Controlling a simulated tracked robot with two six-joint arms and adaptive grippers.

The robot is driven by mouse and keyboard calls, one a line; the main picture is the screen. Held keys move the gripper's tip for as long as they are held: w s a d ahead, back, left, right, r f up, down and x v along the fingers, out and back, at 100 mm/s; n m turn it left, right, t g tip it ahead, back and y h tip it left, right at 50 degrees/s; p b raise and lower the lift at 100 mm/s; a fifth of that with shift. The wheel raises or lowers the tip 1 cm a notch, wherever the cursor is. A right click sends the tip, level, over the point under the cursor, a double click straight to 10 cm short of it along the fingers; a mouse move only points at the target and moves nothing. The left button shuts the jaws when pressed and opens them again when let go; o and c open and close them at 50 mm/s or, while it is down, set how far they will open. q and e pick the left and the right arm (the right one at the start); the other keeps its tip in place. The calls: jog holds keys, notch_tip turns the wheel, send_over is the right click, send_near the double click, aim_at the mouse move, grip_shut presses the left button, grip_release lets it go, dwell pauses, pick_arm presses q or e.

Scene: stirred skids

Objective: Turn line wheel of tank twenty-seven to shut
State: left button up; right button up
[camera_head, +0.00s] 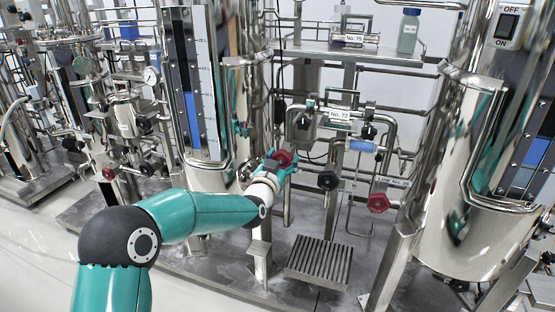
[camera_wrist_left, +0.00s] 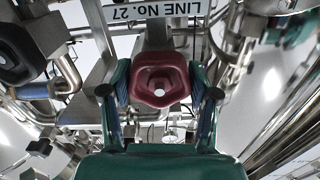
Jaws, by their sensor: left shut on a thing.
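The red line wheel (camera_head: 283,157) sits on a pipe beside the tank with the tall blue level gauge, at the centre of the head view. In the left wrist view the red wheel (camera_wrist_left: 160,80) is between the two fingers, below an upside-down label (camera_wrist_left: 160,15) that reads like LINE NO. 27. My left gripper (camera_head: 279,161) is shut on this wheel; in the wrist view its fingers (camera_wrist_left: 160,92) flank the wheel's rim on both sides. The wheel is partly hidden by the gripper in the head view. My right gripper is not in view.
Another red wheel (camera_head: 378,202) is to the right under a line label (camera_head: 392,182). Black knobs (camera_head: 327,180) and pipes crowd the space between the tanks. A floor grate (camera_head: 319,262) lies below. A big steel tank (camera_head: 440,225) stands at the right.

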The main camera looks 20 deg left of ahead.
pick_arm(q)
jog(key=shift+d+f, duration=0.25)
jog(key=shift+f, duration=0.25)
jog(key=o, duration=1)
jog(key=shift+o, duration=0.8)
jog(key=shift+a+r, duration=0.15)
jog(key=shift+r, duration=0.05)
jog(key=s, duration=1.2)
jog(key=shift+a, duration=0.2)
